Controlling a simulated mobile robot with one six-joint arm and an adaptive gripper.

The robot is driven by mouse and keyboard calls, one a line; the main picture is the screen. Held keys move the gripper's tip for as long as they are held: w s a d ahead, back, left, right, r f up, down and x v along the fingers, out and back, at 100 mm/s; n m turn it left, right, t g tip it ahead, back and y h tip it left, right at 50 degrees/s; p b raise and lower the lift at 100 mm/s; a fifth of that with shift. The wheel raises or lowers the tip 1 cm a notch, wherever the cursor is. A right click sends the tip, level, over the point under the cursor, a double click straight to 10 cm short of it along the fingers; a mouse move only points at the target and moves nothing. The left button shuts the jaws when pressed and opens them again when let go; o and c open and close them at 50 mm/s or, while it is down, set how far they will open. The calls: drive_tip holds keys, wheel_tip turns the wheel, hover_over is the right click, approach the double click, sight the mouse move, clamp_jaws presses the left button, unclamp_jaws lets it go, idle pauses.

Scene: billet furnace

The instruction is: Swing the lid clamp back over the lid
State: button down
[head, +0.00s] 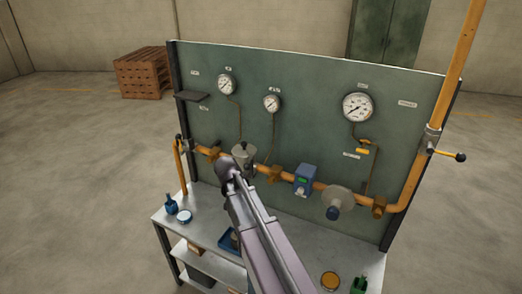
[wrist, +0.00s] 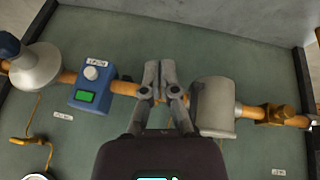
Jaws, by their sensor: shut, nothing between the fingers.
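A grey metal housing (head: 243,155) sits on the orange pipe, partly hidden by my arm in the head view. It shows as a grey cylinder (wrist: 214,105) in the wrist view, to the right of my fingers. I cannot make out the lid clamp or its position in either view. My gripper (wrist: 159,72) is shut and empty, its fingertips overlapping the orange pipe (wrist: 123,88) between the grey cylinder and a blue box. I cannot tell whether they touch the pipe. In the head view my arm hides part of the pipe beside the housing.
A blue box with a green display (head: 305,180) and a grey round fitting with a blue knob (head: 338,201) stand right of my arm. Gauges (head: 357,107) hang on the green panel (head: 310,88) above. A bench (head: 205,228) below carries small items.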

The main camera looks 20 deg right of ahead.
drive_tip(key=w+d+r+m+t+h+p, duration=0.1)
drive_tip(key=w+d+r+m+h+p, duration=0.2)
drive_tip(key=r, duration=1)
drive_tip(key=w+d+m+p, duration=0.2)
drive_tip(key=w+d+p, duration=0.3)
drive_tip(key=w, duration=0.2)
drive_tip(key=shift+m, duration=0.4)
drive_tip(key=shift+f, duration=0.1)
drive_tip(key=b+x, duration=0.8)
drive_tip(key=x, duration=0.3)
drive_tip(key=shift+s+a, duration=0.25)
drive_tip(key=shift+a, duration=0.45)
drive_tip(key=shift+s+a, duration=0.2)
drive_tip(key=shift+a, duration=0.45)
drive_tip(key=shift+s+a, duration=0.25)
drive_tip(key=shift+a, duration=0.45)
drive_tip(key=shift+d, duration=0.15)
